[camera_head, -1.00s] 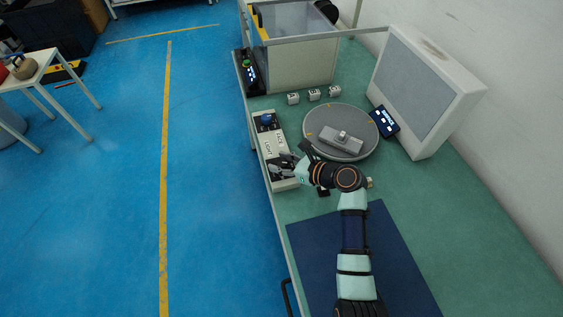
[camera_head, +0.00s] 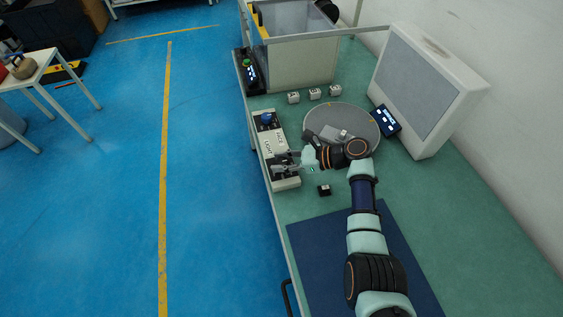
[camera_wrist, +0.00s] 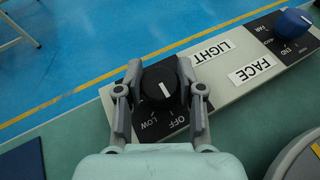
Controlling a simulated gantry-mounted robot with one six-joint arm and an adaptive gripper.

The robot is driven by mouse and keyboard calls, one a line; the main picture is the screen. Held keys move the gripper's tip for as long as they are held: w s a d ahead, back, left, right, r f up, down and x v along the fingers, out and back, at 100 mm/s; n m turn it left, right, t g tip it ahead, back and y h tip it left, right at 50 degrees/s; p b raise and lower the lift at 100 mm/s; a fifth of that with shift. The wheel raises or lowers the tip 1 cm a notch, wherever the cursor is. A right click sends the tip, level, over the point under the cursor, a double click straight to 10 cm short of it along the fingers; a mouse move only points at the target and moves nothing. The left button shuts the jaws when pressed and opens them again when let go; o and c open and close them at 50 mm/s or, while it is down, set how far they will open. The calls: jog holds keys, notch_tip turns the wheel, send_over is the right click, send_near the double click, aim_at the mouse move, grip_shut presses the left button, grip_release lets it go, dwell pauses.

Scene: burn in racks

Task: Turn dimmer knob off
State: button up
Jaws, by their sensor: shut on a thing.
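The dimmer knob (camera_wrist: 160,88) is black and round with a white pointer line, on a black plate marked LOW and OFF. It sits on the white control panel (camera_wrist: 225,88) beside the LIGHT label. In the wrist view, my gripper (camera_wrist: 160,80) has one finger on each side of the knob and is shut on it. In the head view, my gripper (camera_head: 284,162) is at the near end of the panel (camera_head: 271,137) and hides the knob.
A blue knob (camera_wrist: 292,22) sits at the panel's other end by the FACE label. A round grey turntable (camera_head: 355,119), a small dark block (camera_head: 324,190) and a white screen box (camera_head: 425,85) stand to the right. Small white cubes (camera_head: 314,93) lie behind.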

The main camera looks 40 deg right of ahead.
jog(key=o, duration=1.2)
jog(key=shift+c, duration=0.2)
jog(key=v, duration=1.2)
